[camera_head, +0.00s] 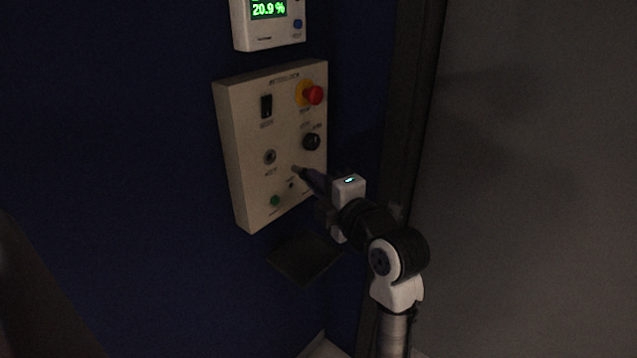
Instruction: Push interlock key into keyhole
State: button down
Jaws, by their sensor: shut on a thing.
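The keyhole (269,157) is a round metal lock on the left part of the beige interlock panel (240,150), which is fixed to the dark blue wall. My gripper (311,180) is in front of the panel's lower right, pointing left toward it. It is shut on a slim thing with a pale tip, which looks like the interlock key (297,170). The tip is to the right of the keyhole and a little lower, apart from it in the picture. The gap in depth between tip and panel cannot be told. The fingers are dark and partly hidden.
The panel also has a red stop button (314,95), a black rocker switch (266,106), a black knob (311,142) and a green lamp (275,201). A display box (270,32) reading 20.9 % hangs above. A dark shelf (305,259) juts out below.

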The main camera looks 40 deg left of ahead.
aim_at(301, 179)
jog(key=shift+f+b, duration=0.1)
jog(key=shift+b, duration=0.4)
jog(key=shift+w+a, duration=0.2)
jog(key=shift+a, duration=2.6)
jog(key=shift+b, duration=1)
jog(key=shift+w+a, duration=0.15)
jog(key=shift+a, duration=1.55)
jog(key=c, duration=1.5)
grip_release()
